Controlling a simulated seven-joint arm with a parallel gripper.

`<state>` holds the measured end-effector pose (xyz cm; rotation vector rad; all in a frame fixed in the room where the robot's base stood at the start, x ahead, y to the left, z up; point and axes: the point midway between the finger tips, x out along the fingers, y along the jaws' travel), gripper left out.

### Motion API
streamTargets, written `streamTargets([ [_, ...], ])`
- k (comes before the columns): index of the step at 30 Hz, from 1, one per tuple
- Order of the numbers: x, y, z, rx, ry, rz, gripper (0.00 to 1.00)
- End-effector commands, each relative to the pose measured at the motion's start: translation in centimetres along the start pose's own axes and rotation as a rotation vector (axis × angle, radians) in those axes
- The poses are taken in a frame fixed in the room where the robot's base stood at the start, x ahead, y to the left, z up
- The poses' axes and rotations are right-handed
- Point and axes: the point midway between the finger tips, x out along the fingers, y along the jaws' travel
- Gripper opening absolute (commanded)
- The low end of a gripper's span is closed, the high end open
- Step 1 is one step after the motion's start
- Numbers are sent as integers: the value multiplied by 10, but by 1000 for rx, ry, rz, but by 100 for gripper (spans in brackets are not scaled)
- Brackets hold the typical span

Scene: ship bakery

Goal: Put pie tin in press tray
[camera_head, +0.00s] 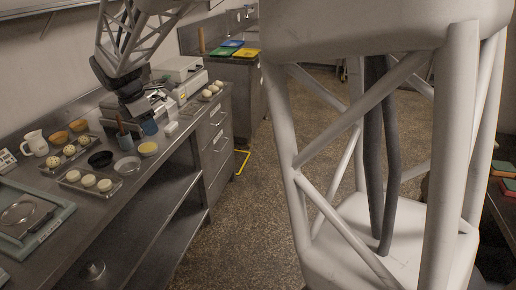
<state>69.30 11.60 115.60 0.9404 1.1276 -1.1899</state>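A round, shallow silver tin (127,166), which looks like the pie tin, sits on the steel counter just below and in front of my gripper. A dark round tin (100,159) is to its left, and a small tin with yellow filling (148,149) is to its right. My gripper (136,132) hangs low over the counter behind these tins. Its two fingers stand apart with nothing visible between them. A teal-framed tray (58,221), which may be the press tray, lies at the near left with a round metal piece in it.
A white jug (35,143) and orange bowls (77,125) stand at the back. White boxy equipment (180,70) is behind my gripper. The counter's front edge is close to the tins.

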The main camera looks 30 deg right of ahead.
Motion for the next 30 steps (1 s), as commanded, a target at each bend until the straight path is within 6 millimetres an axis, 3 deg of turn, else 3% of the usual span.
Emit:
streamTargets([
  [4, -15, -41, 18, 168, 24, 28, 32],
  [13, -20, -118, 41, 505, 78, 52, 32],
  [30, -6, -265, 61, 1146, 197, 68, 32],
])
